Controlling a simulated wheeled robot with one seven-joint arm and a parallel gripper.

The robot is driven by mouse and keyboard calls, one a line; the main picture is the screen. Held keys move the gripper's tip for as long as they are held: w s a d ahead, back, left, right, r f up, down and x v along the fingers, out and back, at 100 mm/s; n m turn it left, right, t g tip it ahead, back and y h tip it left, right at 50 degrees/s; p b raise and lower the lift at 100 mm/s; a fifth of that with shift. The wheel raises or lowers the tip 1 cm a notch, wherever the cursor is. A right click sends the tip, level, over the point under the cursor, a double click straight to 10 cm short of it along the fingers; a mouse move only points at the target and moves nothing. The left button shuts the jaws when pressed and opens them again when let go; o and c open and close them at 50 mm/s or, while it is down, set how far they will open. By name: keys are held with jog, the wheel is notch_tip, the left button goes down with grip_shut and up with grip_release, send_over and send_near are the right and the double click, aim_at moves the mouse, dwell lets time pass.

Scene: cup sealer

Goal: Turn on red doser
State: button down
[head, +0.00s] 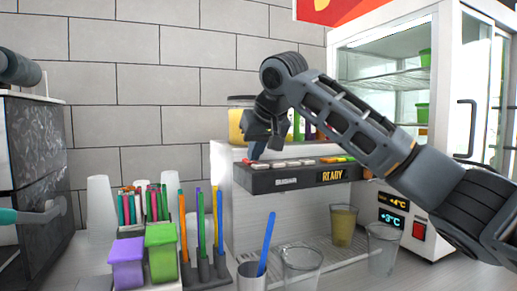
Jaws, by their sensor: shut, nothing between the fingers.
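A row of buttons runs along the panel top. A small red button (246,161) is at its left end, with pale ones (278,164) beside it and orange and green ones at the right. My gripper (254,154) points down at the left end of the row, right by the red button. It looks shut and empty. I cannot tell whether the fingertips touch the button.
A cup with yellowish contents (343,226) stands under the machine. Clear cups (301,266) and a cup with a blue stick (266,246) are in front. Coloured straws and purple and green boxes (161,252) stand left. A glass fridge (400,80) is at right.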

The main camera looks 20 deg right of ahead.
jog(key=shift+w+f, duration=0.15)
jog(key=shift+w, duration=0.2)
jog(key=shift+s+r, duration=0.15)
jog(key=shift+r, duration=0.05)
jog(key=shift+r+p, duration=0.75)
jog(key=shift+p, duration=0.1)
jog(key=shift+r+p, duration=0.6)
jog(key=shift+p, duration=0.05)
notch_tip(320, 180, up, 3)
jog(key=p, duration=0.3)
jog(key=shift+s, duration=0.15)
jog(key=s+f+b+v, duration=0.1)
jog(key=b+v, duration=0.1)
jog(key=v, duration=0.7)
jog(key=shift+s+b, duration=0.3)
jog(key=shift+s, duration=0.25)
jog(key=shift+d, duration=0.1)
